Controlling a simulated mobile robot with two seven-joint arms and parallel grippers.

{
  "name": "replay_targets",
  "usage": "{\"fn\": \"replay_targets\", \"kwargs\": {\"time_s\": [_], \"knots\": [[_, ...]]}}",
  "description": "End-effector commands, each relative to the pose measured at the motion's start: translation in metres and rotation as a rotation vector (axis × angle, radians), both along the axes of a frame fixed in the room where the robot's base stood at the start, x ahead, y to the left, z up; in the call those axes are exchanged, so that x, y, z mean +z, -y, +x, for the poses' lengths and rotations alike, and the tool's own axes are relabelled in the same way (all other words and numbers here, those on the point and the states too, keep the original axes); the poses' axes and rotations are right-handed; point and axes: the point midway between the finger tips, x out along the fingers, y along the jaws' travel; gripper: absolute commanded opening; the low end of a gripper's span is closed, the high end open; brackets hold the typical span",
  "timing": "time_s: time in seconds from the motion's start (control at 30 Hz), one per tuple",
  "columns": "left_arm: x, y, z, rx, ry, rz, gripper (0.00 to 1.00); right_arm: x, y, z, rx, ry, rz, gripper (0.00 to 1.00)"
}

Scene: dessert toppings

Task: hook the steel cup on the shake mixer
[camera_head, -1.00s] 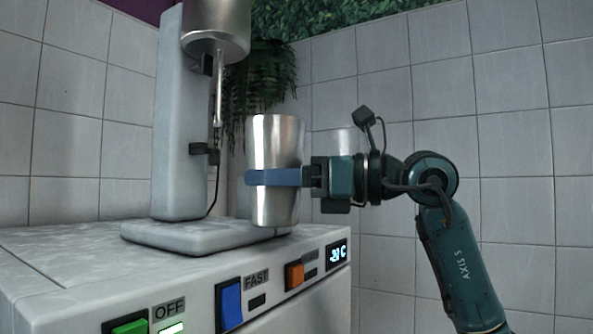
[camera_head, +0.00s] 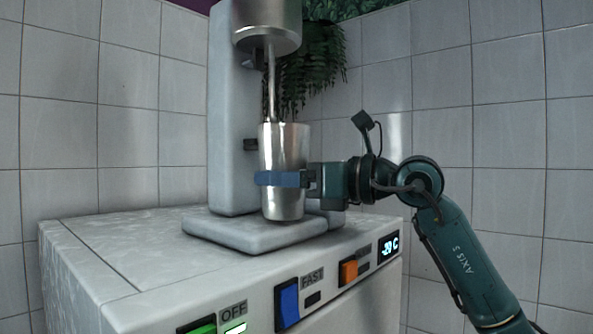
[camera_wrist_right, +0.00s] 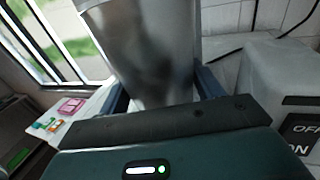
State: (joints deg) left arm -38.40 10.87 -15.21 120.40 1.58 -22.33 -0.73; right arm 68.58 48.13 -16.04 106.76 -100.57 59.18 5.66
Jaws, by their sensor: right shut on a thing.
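The steel cup (camera_head: 284,148) is upright in the head view, just above the front right part of the mixer's base plate. My right gripper (camera_head: 282,179) is shut around its lower half, with blue fingers across it. The cup also fills the top of the right wrist view (camera_wrist_right: 160,55), between the two fingers (camera_wrist_right: 160,90). The shake mixer (camera_head: 231,110) stands behind and left of the cup. Its steel head and thin spindle (camera_head: 270,85) hang above, and the spindle's lower end is hidden at the cup's rim. A dark bracket (camera_head: 251,145) on the column is beside the cup. My left gripper is not in view.
The mixer stands on a white counter unit (camera_head: 120,245) with a green switch (camera_head: 198,328), a blue switch (camera_head: 288,303) and an orange switch (camera_head: 348,271) on its front. A hanging plant (camera_head: 310,70) is behind the mixer. Tiled walls close off the back.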

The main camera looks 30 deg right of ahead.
Motion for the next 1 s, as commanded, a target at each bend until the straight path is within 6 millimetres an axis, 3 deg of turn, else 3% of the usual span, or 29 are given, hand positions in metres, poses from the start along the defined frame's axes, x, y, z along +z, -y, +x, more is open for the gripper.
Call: {"fn": "replay_targets", "kwargs": {"time_s": [1.0], "knots": [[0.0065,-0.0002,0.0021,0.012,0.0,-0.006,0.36,0.0053,-0.0005,0.001,0.0,0.003,-0.003,0.28]]}}
